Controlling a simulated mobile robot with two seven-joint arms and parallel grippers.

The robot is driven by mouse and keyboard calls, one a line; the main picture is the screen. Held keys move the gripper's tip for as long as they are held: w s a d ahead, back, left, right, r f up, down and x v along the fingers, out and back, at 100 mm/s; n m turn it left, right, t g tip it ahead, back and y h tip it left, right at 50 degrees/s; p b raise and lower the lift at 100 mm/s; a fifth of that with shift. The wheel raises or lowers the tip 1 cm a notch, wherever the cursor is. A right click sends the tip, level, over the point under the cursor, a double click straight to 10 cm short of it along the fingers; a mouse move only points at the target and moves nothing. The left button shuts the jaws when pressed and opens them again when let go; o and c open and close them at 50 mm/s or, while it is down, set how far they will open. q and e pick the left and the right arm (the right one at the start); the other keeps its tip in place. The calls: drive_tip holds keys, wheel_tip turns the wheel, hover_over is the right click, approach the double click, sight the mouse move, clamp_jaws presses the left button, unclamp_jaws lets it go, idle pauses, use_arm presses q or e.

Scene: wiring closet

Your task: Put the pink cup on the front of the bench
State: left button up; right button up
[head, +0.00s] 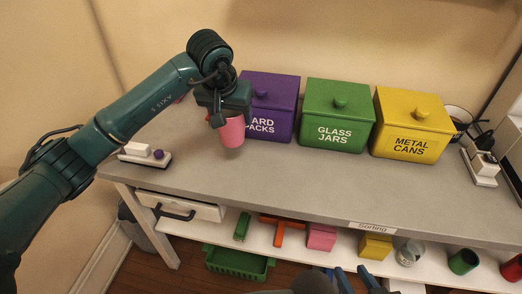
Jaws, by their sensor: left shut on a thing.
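The pink cup (232,132) hangs in my left gripper (229,117), upright or nearly so, over the left part of the grey bench (290,183). My left gripper is shut on the cup's upper part and hides some of its rim. The cup's base is at or close above the bench top; I cannot tell whether it touches. It is in front of the purple box and well back from the bench's front edge.
Purple (283,95), green (338,116) and yellow (411,125) lidded boxes stand along the back. A white device with a purple knob (146,154) sits at left, another white device (484,167) at right. The bench's front middle is clear. Below is a shelf of several items.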

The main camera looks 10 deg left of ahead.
use_arm(q)
wheel_tip(320, 180, down, 9)
drive_tip(key=shift+f, duration=0.1)
idle(0.3)
drive_tip(key=shift+f, duration=0.15)
drive_tip(key=o, duration=1)
drive_tip(key=shift+c, duration=0.2)
